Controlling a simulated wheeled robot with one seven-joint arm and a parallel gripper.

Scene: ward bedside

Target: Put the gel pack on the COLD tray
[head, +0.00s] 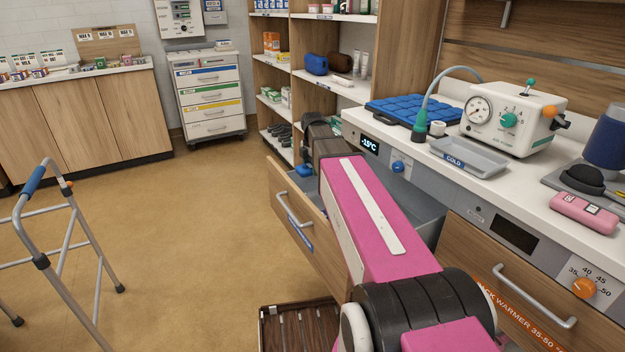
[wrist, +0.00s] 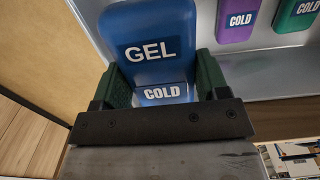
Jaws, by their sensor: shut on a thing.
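The blue gel pack (wrist: 150,30), marked GEL and COLD, is between the green fingers of my gripper (wrist: 161,75) in the wrist view. The fingers are shut on its sides. In the head view my pink arm reaches over the open cold drawer (head: 300,225) and hides most of the gripper; a bit of blue shows beside the arm there. How high the pack is above the drawer floor I cannot tell. The grey COLD tray (head: 478,153) lies empty on the counter, right of the drawer.
A purple pack (wrist: 237,18) and a green pack (wrist: 297,14) lie in the drawer. The pump unit (head: 515,115) stands behind the tray, with a green-capped hose end (head: 420,125) to its left. A pink pack (head: 583,214) lies farther right. A walker (head: 60,230) stands at left.

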